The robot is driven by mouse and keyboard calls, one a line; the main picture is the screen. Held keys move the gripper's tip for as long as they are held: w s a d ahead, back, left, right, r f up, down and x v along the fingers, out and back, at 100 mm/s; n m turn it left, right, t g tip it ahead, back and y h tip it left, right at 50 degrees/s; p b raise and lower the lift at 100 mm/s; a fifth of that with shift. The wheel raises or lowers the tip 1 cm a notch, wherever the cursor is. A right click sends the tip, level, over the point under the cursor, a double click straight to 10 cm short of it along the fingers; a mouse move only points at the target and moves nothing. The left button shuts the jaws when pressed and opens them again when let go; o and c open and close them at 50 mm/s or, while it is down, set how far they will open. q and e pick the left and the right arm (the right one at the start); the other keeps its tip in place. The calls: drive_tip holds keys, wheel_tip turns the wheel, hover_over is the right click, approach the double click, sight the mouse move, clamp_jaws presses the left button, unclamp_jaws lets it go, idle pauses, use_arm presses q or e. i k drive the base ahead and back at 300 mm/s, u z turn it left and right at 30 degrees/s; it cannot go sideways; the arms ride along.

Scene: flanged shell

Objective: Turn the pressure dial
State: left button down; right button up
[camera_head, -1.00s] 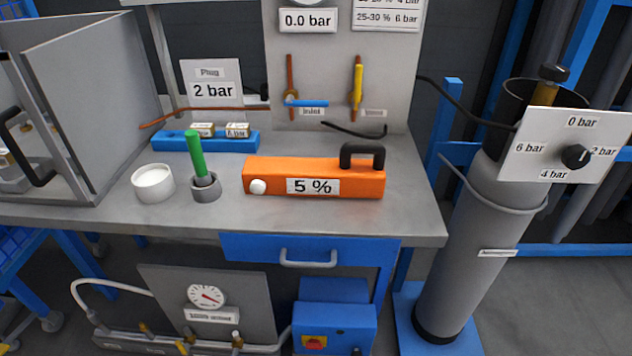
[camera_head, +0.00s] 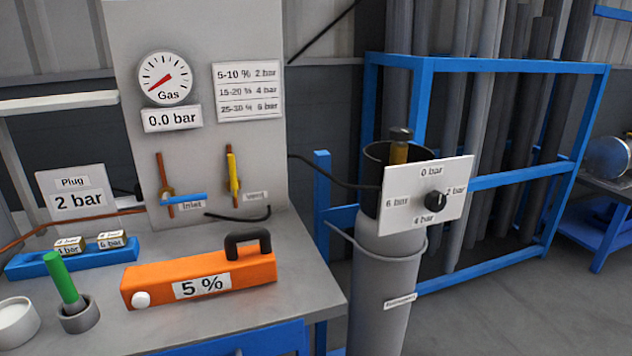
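The pressure dial is a black knob (camera_head: 435,202) on a white plate (camera_head: 398,212) marked 0, 2, 4 and 6 bar. The plate is fixed in front of a grey gas cylinder (camera_head: 383,300) at the right of the bench. Which mark the knob points at is too small to tell. The gas gauge (camera_head: 165,78) on the grey panel has a red needle, with a 0.0 bar display (camera_head: 171,118) under it. A chart (camera_head: 248,91) pairs 5-10 % with 2 bar, 15-20 % with 4 bar and 25-30 % with 6 bar. Neither gripper is in view.
An orange box (camera_head: 245,275) labelled 5 % with a black handle lies on the grey bench (camera_head: 312,293). A green rod (camera_head: 60,277) in a grey cup, a white cup (camera_head: 17,322) and a blue block (camera_head: 24,266) stand left. A blue rack (camera_head: 490,73) is behind the cylinder.

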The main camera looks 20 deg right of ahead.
sight(436, 200)
drive_tip(key=z, duration=1.3)
